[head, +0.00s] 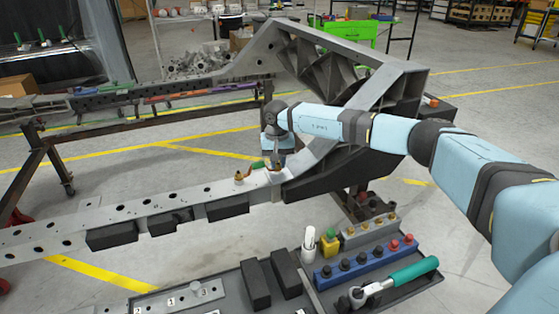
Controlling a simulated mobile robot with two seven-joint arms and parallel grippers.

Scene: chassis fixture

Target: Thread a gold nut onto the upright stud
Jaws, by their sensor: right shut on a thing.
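My right gripper (274,162) points down at the chassis rail (155,208), just in front of the rising part of the frame. It is shut on what looks like a small gold nut (275,168), mostly hidden by the fingers and very small here. I cannot tell whether the nut touches a stud; the stud under it is hidden. To its left, another gold fitting (239,178) stands upright on the rail, with a small green and gold piece (257,166) close beside the gripper. Several gold nuts (378,221) sit on a grey block. My left gripper is out of view.
A dark tray (228,279) in front holds a blue socket rack (362,263), a green-handled ratchet (400,278), black blocks (255,284) and a white bottle (309,240). The sloping chassis beam (345,130) rises close behind my right wrist. A second rail stands behind.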

